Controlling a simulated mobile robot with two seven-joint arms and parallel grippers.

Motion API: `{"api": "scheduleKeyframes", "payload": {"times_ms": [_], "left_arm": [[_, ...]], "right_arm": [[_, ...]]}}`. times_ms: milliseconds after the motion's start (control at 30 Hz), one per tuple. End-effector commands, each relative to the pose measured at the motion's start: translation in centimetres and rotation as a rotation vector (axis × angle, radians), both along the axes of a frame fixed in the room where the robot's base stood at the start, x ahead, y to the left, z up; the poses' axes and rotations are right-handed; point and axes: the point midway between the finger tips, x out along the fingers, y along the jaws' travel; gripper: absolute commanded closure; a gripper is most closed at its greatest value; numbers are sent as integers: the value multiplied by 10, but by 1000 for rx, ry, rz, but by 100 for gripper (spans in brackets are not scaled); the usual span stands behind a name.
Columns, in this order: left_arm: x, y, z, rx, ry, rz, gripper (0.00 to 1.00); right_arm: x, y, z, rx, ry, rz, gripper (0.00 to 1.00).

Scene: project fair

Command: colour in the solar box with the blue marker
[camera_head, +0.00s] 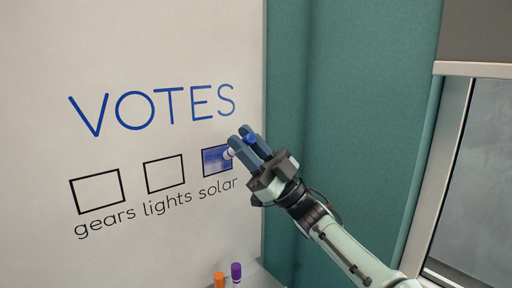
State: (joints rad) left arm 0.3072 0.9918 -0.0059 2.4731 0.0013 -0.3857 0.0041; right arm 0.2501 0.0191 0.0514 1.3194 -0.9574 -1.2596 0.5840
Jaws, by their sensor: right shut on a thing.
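The white board (50,50) has VOTES written in blue above three outlined boxes labelled gears, lights and solar. The solar box (213,161) is the rightmost; its visible part is mostly blue, with paler patches. My right gripper (238,144) is shut on the blue marker (251,139), whose blue end shows between the fingers. The marker's pale front part is at the right side of the solar box. The gripper hides part of the box's right edge, and I cannot tell if the tip touches the board. My left gripper is not in view.
The gears box (97,192) and lights box (164,173) are blank inside. An orange-capped marker (219,279) and a purple-capped marker (236,271) stand below the board. A teal wall (340,100) and a grey-framed window (480,180) are at the right.

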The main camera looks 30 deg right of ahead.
Motion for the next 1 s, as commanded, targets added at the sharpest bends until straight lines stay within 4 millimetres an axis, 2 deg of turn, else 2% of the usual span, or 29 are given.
{"api": "scheduleKeyframes", "payload": {"times_ms": [100,367,733,1000], "left_arm": [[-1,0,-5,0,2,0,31],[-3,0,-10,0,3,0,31],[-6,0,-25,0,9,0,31],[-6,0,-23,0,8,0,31]], "right_arm": [[0,10,-2,1,2,5,100],[-1,20,-2,0,3,4,100],[-5,52,-2,0,3,4,100],[-5,56,4,0,2,2,100]]}}
